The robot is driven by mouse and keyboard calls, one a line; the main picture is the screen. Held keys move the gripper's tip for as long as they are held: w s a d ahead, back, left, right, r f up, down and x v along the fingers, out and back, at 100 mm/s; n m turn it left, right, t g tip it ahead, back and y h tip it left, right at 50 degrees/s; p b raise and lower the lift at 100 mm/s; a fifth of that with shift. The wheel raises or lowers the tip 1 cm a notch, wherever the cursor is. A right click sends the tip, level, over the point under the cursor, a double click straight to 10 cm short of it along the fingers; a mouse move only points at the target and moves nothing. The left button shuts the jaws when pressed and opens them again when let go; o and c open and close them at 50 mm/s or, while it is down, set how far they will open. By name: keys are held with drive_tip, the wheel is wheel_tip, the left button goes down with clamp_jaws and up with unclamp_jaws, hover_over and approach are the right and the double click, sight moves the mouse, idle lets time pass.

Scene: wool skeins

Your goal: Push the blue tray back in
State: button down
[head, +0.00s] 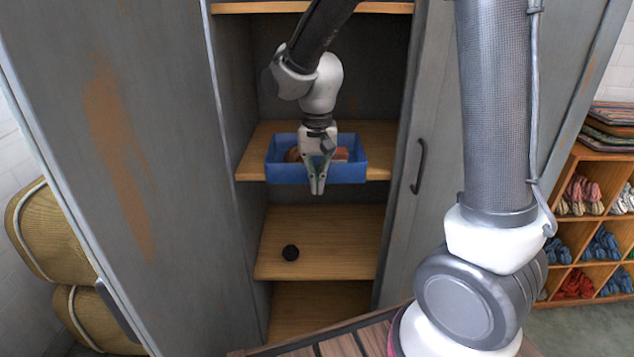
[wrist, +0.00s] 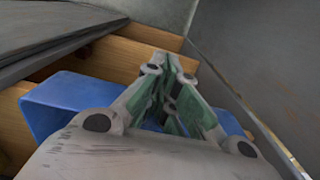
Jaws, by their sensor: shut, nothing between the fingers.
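The blue tray (head: 280,173) sits on a wooden shelf (head: 250,165) inside a grey cabinet, at the shelf's front edge. Brownish items (head: 292,155) lie in it, partly hidden by my gripper. My gripper (head: 317,190) is shut and empty, pointing down in front of the tray's front wall; I cannot tell whether it touches it. In the wrist view the shut fingers (wrist: 172,62) cover the middle of the tray (wrist: 65,103), which shows on both sides of them.
A lower shelf (head: 335,240) holds a small black round object (head: 290,253). Open cabinet doors stand at left (head: 120,150) and right (head: 425,130). Wool skeins (head: 580,192) fill cubbies at the right.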

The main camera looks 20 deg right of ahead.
sight(317, 161)
drive_tip(key=shift+w, duration=0.1)
drive_tip(key=w+d, duration=0.1)
drive_tip(key=w, duration=0.3)
drive_tip(key=w+d, duration=0.2)
drive_tip(key=w, duration=0.3)
drive_tip(key=w+d, duration=0.1)
drive_tip(key=w, duration=0.4)
drive_tip(key=shift+d, duration=0.3)
